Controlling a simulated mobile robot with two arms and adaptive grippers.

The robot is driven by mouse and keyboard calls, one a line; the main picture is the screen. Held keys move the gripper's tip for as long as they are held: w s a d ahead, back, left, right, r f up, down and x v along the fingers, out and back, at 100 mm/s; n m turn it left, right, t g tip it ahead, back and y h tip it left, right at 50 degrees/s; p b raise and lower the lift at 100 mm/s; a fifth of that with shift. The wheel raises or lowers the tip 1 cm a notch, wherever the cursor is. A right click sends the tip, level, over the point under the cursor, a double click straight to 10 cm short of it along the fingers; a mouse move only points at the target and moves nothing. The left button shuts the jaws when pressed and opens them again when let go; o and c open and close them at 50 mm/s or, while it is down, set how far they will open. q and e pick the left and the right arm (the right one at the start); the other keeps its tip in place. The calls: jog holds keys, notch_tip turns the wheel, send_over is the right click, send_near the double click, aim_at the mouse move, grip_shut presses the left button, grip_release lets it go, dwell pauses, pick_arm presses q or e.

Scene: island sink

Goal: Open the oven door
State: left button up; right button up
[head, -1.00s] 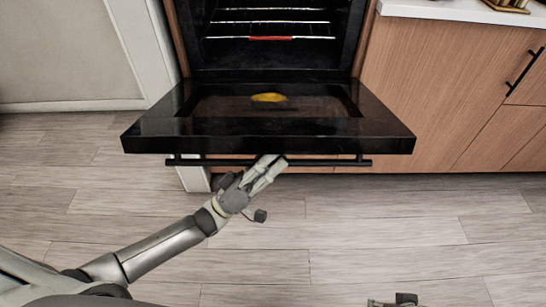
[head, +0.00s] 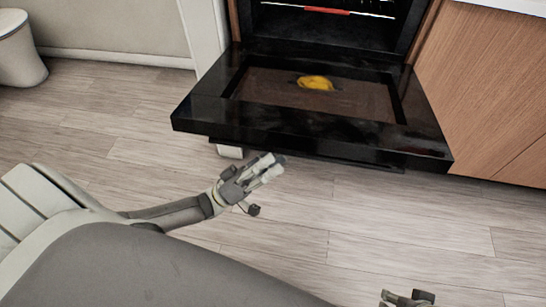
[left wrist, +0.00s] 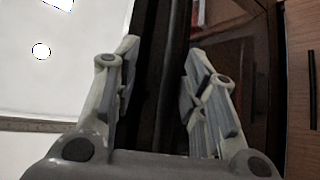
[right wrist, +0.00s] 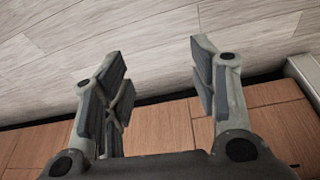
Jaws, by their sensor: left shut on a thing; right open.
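The black oven door (head: 300,128) is folded down and looks close to flat in the head view. The oven cavity (head: 320,28) stands open behind it. My left gripper (head: 272,164) is at the front edge of the door, low and left of its middle. In the left wrist view the dark bar of the door handle (left wrist: 168,90) runs between the fingers, and my left gripper is shut on it. My right gripper (head: 408,298) is at the bottom edge of the head view, apart from the oven. It is open and empty in the right wrist view (right wrist: 158,85).
A yellow patch (head: 315,82) shows on the door's inner face; I cannot tell if it is a reflection. Wooden cabinets (head: 490,90) stand right of the oven. A white rounded object (head: 20,55) is at far left. The wooden floor (head: 120,110) is clear.

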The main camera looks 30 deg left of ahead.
pick_arm(q)
jog(key=w+b+v, duration=0.1)
jog(key=b+v, duration=0.5)
jog(key=v, duration=0.6)
jog(key=shift+s+a+f+b, duration=0.15)
jog(key=shift+a+f+b, duration=0.1)
jog(key=shift+f+b, duration=0.15)
pick_arm(e)
jog(key=w+a+r+t+y, duration=0.2)
jog(key=w+a+r+t, duration=0.3)
jog(key=w+r+t, duration=0.5)
jog(key=shift+w+a+r+n+t+y, duration=0.3)
jog(key=shift+w+r, duration=0.5)
jog(key=shift+w, duration=1.35)
